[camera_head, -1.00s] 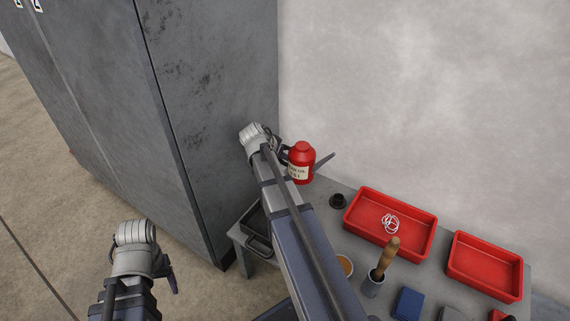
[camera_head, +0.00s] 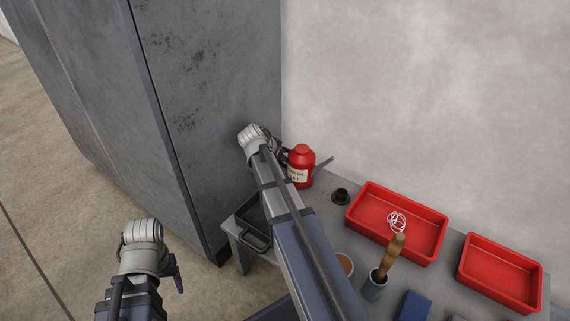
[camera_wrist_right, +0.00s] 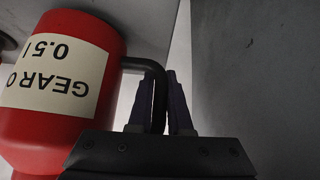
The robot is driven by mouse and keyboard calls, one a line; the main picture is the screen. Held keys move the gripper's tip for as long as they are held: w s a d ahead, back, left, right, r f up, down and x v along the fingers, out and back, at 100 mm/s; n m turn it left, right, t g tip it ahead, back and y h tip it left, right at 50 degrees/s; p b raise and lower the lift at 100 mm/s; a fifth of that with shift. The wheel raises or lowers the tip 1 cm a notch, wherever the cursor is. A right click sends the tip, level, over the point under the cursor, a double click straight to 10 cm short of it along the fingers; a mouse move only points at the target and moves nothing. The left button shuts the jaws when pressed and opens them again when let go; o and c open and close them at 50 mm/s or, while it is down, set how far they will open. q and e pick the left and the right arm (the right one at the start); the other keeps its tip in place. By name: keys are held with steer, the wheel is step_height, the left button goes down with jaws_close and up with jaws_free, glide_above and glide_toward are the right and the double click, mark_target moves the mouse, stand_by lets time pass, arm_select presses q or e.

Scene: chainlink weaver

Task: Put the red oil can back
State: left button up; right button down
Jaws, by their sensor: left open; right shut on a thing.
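The red oil can (camera_head: 301,166) has a pale label and a grey spout pointing right. It stands upright at the back left end of the grey table (camera_head: 325,203), beside the wall; my arm hides part of it, and I cannot tell whether its base touches the table. In the right wrist view the can (camera_wrist_right: 62,130) fills the left side, its label upside down. My right gripper (camera_wrist_right: 165,85) is shut on the can's dark handle. My left gripper (camera_head: 180,275) is open and empty, low at the left over the floor.
A tall grey cabinet (camera_head: 200,110) stands close left of the can.

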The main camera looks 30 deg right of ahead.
steer(key=shift+w+f, duration=0.2)
steer(key=shift+f, duration=0.2)
steer(key=shift+d, duration=0.2)
steer(key=shift+a+r, duration=0.1)
steer(key=shift+r, duration=0.05)
steer(key=shift+f, duration=0.2)
arm_select(q)
steer(key=shift+d+f, duration=0.4)
steer(key=shift+f, duration=0.05)
arm_select(e)
steer(key=c, duration=0.8)
jaws_free()
steer(key=shift+c, duration=0.2)
steer(key=shift+r, duration=0.1)
